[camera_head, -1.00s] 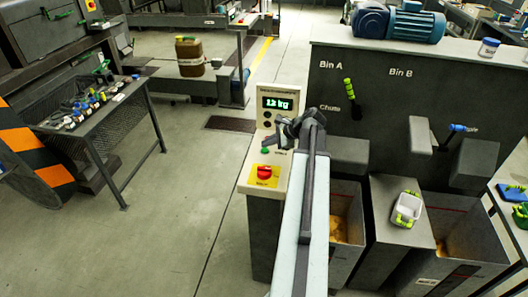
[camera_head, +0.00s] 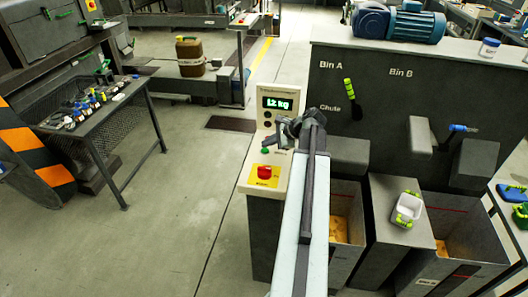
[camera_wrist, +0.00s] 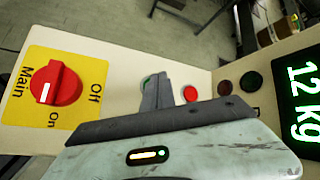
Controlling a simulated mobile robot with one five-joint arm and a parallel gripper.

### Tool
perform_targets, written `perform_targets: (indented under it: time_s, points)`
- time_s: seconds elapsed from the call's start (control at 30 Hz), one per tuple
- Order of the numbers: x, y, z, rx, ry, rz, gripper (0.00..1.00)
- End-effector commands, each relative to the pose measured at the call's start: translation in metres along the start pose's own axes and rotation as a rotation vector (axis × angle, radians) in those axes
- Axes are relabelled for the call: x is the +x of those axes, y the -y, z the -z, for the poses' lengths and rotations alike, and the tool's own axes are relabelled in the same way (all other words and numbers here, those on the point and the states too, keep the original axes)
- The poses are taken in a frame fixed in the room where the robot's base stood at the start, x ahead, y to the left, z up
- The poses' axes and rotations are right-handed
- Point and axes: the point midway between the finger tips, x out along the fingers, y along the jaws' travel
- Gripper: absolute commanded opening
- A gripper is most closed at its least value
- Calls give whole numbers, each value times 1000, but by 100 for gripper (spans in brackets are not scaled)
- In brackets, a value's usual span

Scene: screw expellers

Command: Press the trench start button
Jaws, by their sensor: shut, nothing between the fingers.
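The control panel (camera_head: 247,185) stands upright in the middle of the head view, with a slanted face. A green button (camera_head: 265,150) sits above a red rotary switch (camera_head: 264,172) on a yellow plate. In the wrist view the green button (camera_wrist: 146,82) shows only at its edge, partly hidden behind my fingers. My gripper (camera_head: 283,135) is shut and empty, close over the panel face. In the wrist view its fingertips (camera_wrist: 158,80) lie between the green button and a red button (camera_wrist: 190,94). I cannot tell whether they touch the green button. Button labels are too small or hidden.
The panel's display (camera_wrist: 299,84) reads 12 kg. A tool table (camera_head: 95,125) is at the left. The floor between is clear.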

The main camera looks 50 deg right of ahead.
Motion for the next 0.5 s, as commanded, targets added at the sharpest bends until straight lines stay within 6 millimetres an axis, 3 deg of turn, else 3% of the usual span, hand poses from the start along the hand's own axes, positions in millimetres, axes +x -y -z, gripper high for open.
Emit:
perform_targets:
  time_s: [0.5]
  points:
    - [7, -3, 4, 0, 0, 0, 0]
